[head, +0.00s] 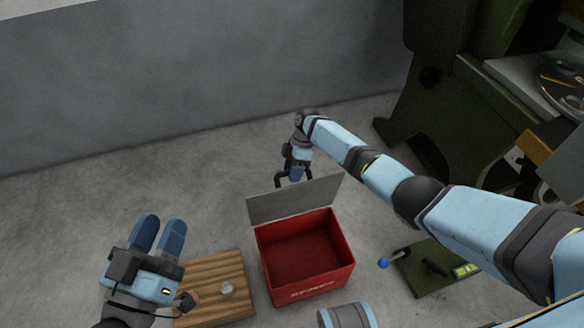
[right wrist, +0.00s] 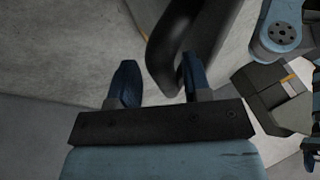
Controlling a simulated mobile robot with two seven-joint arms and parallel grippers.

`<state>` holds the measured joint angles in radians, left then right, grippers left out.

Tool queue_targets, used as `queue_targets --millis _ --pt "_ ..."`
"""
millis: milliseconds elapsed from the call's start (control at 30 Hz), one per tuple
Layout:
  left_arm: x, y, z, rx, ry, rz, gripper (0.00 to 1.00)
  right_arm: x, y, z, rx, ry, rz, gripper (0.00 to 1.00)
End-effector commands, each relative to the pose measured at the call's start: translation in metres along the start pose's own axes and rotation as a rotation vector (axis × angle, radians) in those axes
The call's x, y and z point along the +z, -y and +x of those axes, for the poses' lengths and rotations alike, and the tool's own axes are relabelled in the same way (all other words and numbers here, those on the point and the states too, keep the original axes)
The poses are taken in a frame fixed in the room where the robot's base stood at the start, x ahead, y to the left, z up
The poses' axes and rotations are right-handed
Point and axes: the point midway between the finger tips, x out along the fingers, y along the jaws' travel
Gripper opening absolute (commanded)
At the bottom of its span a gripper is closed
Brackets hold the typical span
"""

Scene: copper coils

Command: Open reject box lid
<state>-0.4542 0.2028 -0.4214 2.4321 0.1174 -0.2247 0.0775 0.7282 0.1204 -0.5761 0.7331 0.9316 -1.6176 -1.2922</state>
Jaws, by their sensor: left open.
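The red reject box (head: 308,287) stands on the floor in the middle of the head view, with white lettering on its front. Its grey lid (head: 292,201) is raised at the back edge, and the red inside shows empty. A dark handle (head: 280,180) is at the lid's far top edge. My right gripper (head: 294,174) is at this handle, behind the lid. In the right wrist view its fingers (right wrist: 158,84) are apart with the dark curved handle (right wrist: 168,45) between them; whether they grip it is unclear. My left gripper (head: 158,234) is open and empty, left of the box.
A wooden board (head: 215,277) with a small round pale object (head: 227,289) lies left of the box. A dark green plate (head: 435,267) with a blue-knobbed lever (head: 383,263) lies right. A green machine (head: 435,90) stands at the back right. Floor at the back left is clear.

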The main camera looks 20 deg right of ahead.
Motion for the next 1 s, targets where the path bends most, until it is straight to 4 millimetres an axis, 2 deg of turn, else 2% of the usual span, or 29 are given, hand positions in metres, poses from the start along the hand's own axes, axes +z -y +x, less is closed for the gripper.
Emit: queue_targets --millis 300,433,667,800,1000 --pt "-0.001 0.000 0.000 0.000 0.000 0.001 0.43 -0.003 -0.001 -0.007 0.006 -0.004 -0.002 0.44" --pt "-0.007 -0.001 0.001 0.000 -0.011 0.002 0.43 -0.004 -0.001 -0.019 0.008 -0.004 -0.002 0.44" --pt "-0.028 -0.005 0.002 -0.002 -0.061 0.013 0.43 -0.005 0.001 -0.069 0.009 -0.004 -0.003 0.44" --pt "-0.008 0.005 -0.002 -0.040 0.023 0.019 0.43 -0.004 0.001 -0.101 0.009 -0.003 -0.002 0.44" --pt "0.004 0.012 -0.005 -0.065 0.087 0.030 0.43 -0.003 0.001 -0.132 0.007 -0.003 -0.002 0.44"
